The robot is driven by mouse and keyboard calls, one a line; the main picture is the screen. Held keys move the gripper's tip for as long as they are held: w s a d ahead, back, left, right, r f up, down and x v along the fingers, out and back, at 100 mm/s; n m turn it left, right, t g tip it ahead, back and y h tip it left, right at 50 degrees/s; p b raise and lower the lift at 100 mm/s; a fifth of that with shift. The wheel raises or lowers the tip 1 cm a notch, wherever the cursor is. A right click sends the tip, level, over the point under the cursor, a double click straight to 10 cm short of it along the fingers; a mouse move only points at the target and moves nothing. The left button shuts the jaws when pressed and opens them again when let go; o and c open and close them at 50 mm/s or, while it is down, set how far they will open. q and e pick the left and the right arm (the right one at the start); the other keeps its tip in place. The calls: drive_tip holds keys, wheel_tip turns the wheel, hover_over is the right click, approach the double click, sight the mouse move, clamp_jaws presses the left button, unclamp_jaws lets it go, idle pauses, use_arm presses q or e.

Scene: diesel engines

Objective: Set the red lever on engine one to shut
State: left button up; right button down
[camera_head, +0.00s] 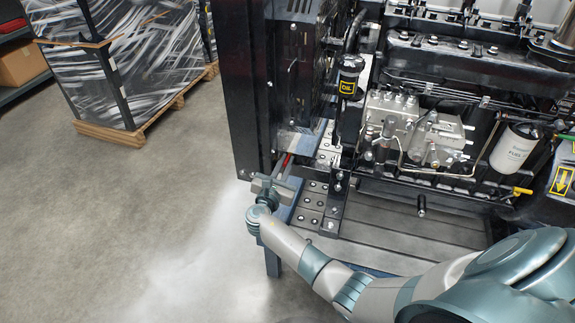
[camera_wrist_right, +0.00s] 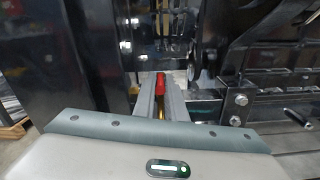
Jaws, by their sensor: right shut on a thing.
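The red lever (camera_wrist_right: 161,84) shows in the right wrist view between the two grey fingers of my right gripper (camera_wrist_right: 160,90), which is shut on it. A yellowish part shows just below the red part, between the fingers. In the head view a bit of the red lever (camera_head: 286,160) shows at the lower left of the engine (camera_head: 430,90), and my right gripper (camera_head: 280,172) reaches up to it. Most of the lever is hidden by the fingers and the radiator side. My left gripper is not in view.
A black radiator frame (camera_head: 245,90) stands close to the left of my right gripper. A blue stand (camera_head: 272,262) carries the engine on a metal plate (camera_head: 400,220). A wrapped pallet load (camera_head: 125,60) stands at the back left. The floor to the left is clear.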

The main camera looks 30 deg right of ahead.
idle(0.4)
drive_tip(key=c, duration=1.8)
unclamp_jaws()
